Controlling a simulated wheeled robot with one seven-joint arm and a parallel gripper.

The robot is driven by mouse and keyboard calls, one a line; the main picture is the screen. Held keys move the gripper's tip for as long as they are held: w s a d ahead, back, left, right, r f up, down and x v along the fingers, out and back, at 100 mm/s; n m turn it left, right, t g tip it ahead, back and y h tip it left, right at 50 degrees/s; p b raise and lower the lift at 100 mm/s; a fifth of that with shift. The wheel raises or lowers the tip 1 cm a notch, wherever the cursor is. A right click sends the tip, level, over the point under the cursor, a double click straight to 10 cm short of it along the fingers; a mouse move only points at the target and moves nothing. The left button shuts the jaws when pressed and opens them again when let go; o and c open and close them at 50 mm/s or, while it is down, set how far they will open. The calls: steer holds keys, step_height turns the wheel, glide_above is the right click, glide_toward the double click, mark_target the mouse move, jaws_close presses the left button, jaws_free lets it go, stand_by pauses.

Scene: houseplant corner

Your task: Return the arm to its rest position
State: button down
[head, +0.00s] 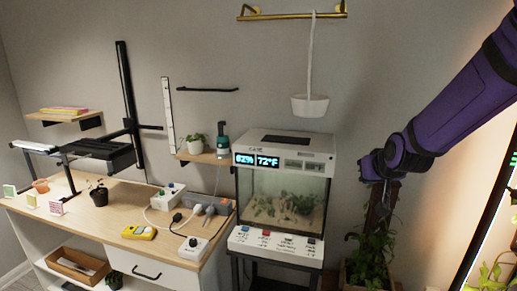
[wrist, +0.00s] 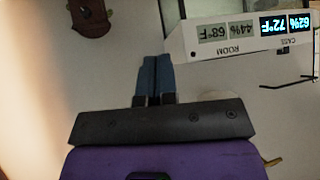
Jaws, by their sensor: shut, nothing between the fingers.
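My purple arm enters the head view from the upper right, and my gripper (head: 387,186) points down in front of a climbing plant at the right. In the wrist view my gripper (wrist: 154,62) shows its two blue-grey fingers pressed side by side, shut with nothing between them. In the head view the fingertips are small and dark against the plant's pole. The gripper is to the right of the terrarium and apart from it.
The terrarium (head: 283,200) with a lit display stands on a dark stand. A white hanging pot (head: 310,105) hangs from a brass rail (head: 291,11). Wall is clear between terrarium and arm.

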steer(key=s+r+g, duration=0.2)
steer(key=s+r, duration=0.3)
steer(key=s, duration=1)
steer(key=s+d+r+g, duration=0.1)
steer(key=s+r, duration=0.4)
steer(key=s, duration=1.1)
steer(key=shift+r+g, duration=0.4)
steer(key=shift+g, duration=0.3)
